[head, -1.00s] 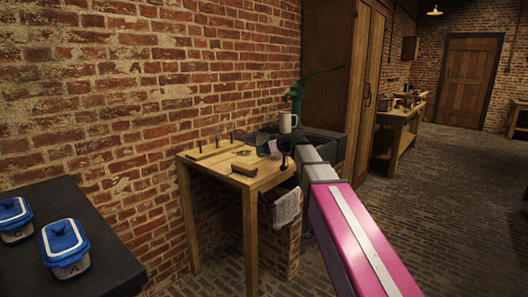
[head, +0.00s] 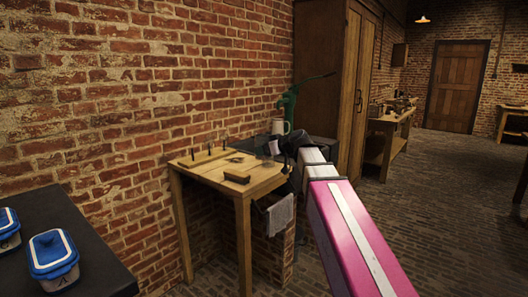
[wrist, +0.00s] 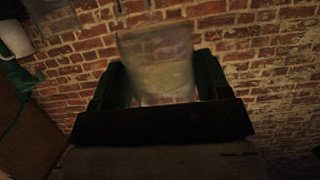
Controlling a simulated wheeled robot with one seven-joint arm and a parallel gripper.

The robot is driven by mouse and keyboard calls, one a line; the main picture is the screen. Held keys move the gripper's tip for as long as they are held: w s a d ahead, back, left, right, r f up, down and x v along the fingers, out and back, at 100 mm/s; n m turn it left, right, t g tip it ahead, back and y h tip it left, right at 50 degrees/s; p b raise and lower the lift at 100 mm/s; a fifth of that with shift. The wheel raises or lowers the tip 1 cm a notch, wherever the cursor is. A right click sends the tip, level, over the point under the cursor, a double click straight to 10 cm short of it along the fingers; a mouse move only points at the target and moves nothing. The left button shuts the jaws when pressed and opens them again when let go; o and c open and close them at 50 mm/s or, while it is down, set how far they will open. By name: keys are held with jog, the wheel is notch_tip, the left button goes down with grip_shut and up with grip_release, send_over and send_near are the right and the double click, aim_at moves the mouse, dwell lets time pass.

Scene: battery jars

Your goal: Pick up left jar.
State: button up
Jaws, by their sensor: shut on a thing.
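My gripper (wrist: 160,82) is shut on a pale, see-through jar (wrist: 157,52) in the wrist view, with a green finger on each side of it. The jar looks blurred, and brick wall fills the view behind it. In the head view my gripper (head: 272,149) is small and dark, above the back right corner of the wooden table, close to the sink. A small clear shape shows there at its fingers. I cannot tell from these frames whether this is the left jar.
The wooden table (head: 212,176) bears a rack with upright pegs (head: 203,157) and a wooden block (head: 237,177). A pale mug (head: 280,127) and a green hand pump (head: 290,104) stand by the sink. Blue-lidded boxes (head: 52,250) stand on a dark counter (head: 92,240). The floor at right is clear.

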jog(key=shift+s+d+r, duration=0.1)
jog(key=shift+s+r, duration=0.1)
jog(key=shift+s, duration=0.1)
dwell(0.9)
